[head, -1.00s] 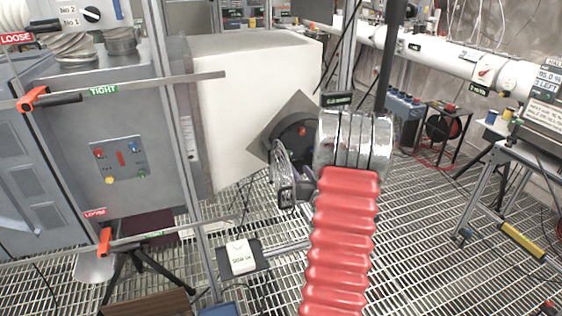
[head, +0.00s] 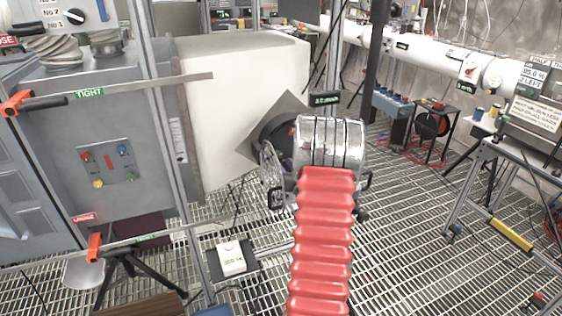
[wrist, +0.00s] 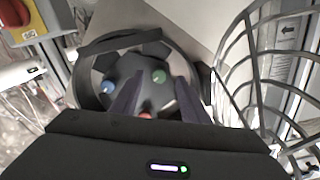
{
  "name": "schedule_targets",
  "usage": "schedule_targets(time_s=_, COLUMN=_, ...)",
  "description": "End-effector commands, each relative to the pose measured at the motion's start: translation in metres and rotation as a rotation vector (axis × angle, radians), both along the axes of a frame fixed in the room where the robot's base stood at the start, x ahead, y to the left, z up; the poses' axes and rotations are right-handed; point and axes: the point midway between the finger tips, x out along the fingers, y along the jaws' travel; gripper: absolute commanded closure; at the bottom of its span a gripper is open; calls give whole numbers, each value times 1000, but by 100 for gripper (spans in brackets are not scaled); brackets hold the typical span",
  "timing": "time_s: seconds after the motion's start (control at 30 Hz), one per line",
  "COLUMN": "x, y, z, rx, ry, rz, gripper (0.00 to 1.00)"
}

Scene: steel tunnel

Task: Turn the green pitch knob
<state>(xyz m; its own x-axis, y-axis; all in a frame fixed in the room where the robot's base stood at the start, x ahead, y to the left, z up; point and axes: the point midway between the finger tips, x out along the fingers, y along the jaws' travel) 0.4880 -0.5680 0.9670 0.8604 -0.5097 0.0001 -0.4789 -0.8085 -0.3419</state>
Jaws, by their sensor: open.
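The green knob (wrist: 158,76) shows in the wrist view on a dark round fitting (wrist: 130,62). A blue knob (wrist: 108,87) sits to its left, and a red knob (wrist: 146,116) is partly hidden below it. My gripper (wrist: 161,84) is open, its two dark fingers pointing at the fitting. The green knob appears between the fingertips; I cannot tell how far off it is or whether anything touches. In the head view the fitting stands on a grey diamond-shaped plate (head: 290,104), and my silver and red arm hides most of it. The green knob cannot be seen there.
A wire cage (wrist: 262,62) curves close along the right of the wrist view. A large white block (head: 235,110) stands behind the plate. A grey cabinet (head: 105,190) with long bars is at left.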

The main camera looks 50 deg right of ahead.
Motion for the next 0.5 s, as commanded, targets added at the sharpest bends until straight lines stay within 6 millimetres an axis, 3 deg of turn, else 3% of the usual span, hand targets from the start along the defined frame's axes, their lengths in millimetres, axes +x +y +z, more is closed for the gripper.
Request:
schedule_targets(time_s=0.2, x=18, y=-11, z=0, rx=-1, ry=1, rz=0, gripper=59)
schedule_targets(time_s=0.5, x=21, y=-14, z=0, rx=0, ry=1, rz=-2, gripper=59)
